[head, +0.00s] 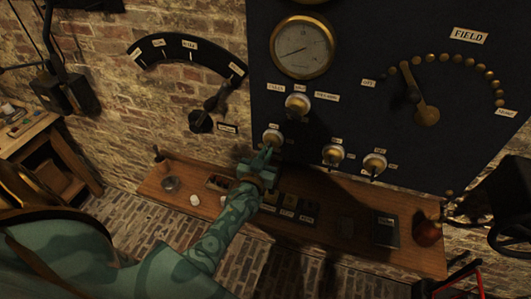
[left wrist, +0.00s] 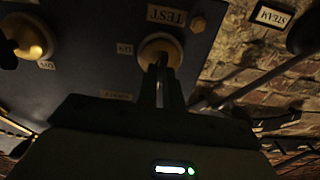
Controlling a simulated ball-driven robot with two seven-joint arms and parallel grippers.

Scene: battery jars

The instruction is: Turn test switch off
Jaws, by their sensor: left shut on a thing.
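The test switch (head: 272,136) is a white round base with a brass centre, low on the left of the dark panel. In the left wrist view the test switch (left wrist: 158,46) sits beside an upside-down TEST label (left wrist: 166,15), with small labels beside and below it. My left gripper (head: 265,155) reaches up to it from below. In the left wrist view its two narrow fingers (left wrist: 162,85) are shut on the switch's lever, which they largely hide. I cannot tell the lever's exact position. My right gripper is not in view.
Similar switches (head: 297,104) (head: 334,155) (head: 375,164) sit close by on the panel. A gauge (head: 302,47) and a FIELD dial arm (head: 420,98) are above. A wooden bench (head: 345,245) with small items runs below. A lever (head: 205,118) stands left on the brick wall.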

